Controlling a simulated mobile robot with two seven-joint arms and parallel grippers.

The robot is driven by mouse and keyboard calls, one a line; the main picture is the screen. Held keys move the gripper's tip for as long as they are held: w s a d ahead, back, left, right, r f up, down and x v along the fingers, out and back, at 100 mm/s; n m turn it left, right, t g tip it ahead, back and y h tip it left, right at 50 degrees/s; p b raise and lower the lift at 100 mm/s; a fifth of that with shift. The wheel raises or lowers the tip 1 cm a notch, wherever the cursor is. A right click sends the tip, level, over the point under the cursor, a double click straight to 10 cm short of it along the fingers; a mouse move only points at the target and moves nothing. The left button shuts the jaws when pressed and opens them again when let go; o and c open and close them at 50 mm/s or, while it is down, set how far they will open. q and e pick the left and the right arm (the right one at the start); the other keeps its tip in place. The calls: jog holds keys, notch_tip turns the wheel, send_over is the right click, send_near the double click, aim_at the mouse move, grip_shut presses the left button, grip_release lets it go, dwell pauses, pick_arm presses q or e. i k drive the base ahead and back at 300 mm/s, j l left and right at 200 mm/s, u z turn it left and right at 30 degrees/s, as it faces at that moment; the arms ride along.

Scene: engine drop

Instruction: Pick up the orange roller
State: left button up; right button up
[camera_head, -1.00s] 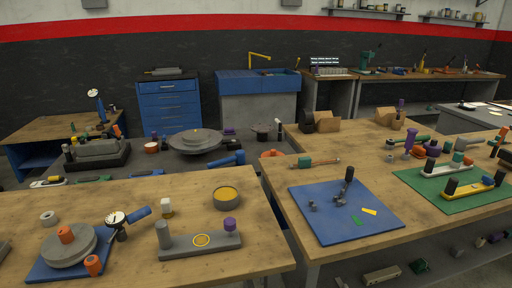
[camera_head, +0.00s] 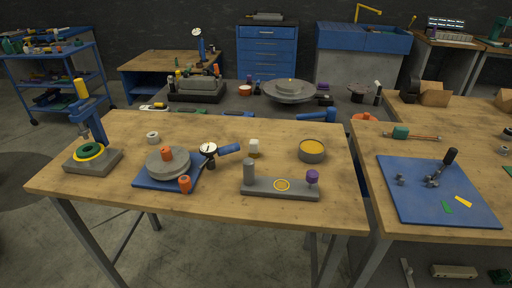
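Two orange cylinders show on the near wooden table. One orange roller (camera_head: 185,184) stands at the front right corner of a blue plate (camera_head: 150,184). The other orange cylinder (camera_head: 166,154) sits on top of a round grey disc (camera_head: 168,166) on that plate. I cannot tell which one the task means. Neither of my grippers is in view.
On the same table (camera_head: 100,196) are a dial gauge (camera_head: 208,150), a grey block with posts (camera_head: 280,190), a round tin (camera_head: 312,151), a white ring (camera_head: 153,138) and a blue press (camera_head: 92,115). The table's front left is bare.

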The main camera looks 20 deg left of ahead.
aim_at(185, 181)
jog(key=u, duration=1.25)
